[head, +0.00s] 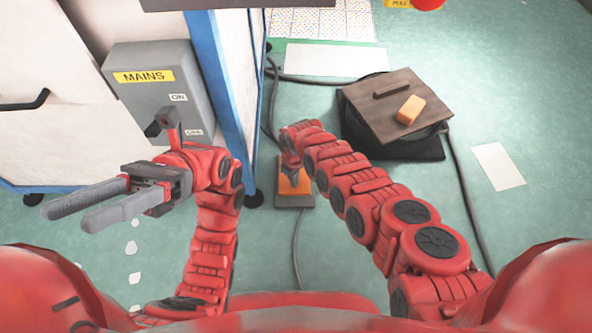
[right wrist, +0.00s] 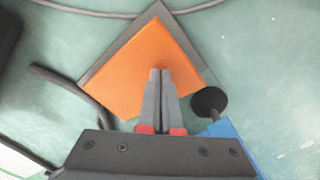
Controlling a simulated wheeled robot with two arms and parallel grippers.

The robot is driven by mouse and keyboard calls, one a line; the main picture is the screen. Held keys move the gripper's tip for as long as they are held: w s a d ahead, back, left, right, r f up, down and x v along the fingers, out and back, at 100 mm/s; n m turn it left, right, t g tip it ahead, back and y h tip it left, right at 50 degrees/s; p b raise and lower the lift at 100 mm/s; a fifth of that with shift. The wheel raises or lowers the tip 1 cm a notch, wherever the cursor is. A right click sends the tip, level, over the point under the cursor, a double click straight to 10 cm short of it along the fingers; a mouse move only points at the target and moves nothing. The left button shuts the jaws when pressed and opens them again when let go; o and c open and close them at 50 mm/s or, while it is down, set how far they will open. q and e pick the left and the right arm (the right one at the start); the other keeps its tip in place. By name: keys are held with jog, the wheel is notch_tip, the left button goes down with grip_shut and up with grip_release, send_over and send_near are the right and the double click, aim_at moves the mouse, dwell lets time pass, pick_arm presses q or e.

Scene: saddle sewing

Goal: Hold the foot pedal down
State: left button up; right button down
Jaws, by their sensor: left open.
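The foot pedal (head: 296,184) lies on the green floor in the head view, an orange plate on a grey base, partly covered by my right arm. In the right wrist view the orange plate (right wrist: 133,72) fills the upper middle. My right gripper (right wrist: 160,72) is shut with nothing between its fingers, and its tips overlie the orange plate. I cannot tell whether they press on it. In the head view the right gripper is hidden by its own arm. My left gripper (head: 67,217) is open and empty at the left, well away from the pedal.
A grey MAINS box (head: 160,92) with a lever stands behind my left gripper. A blue-edged cabinet (head: 215,70) is left of the pedal. A brown board (head: 385,115) with an orange block (head: 411,109) lies to the right. Dark cables (head: 466,190) cross the floor.

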jog(key=shift+f, duration=0.3)
jog(key=shift+f+b, duration=0.35)
jog(key=shift+b, duration=0.25)
jog(key=shift+f, duration=0.15)
jog(key=shift+f+b, duration=0.45)
jog(key=shift+b, duration=0.15)
pick_arm(q)
jog(key=s+a+f+m+t+y, duration=0.2)
jog(key=s+a+m+t, duration=0.1)
jog(key=s+a+t, duration=0.3)
jog(key=shift+s+a+f+t+y, duration=0.15)
jog(key=shift+s+f+t+y, duration=0.2)
jog(key=shift+t, duration=0.75)
jog(key=shift+r, duration=0.15)
dwell(0.8)
notch_tip(320, 180, up, 6)
jog(key=p, duration=0.6)
pick_arm(e)
notch_tip(320, 180, up, 6)
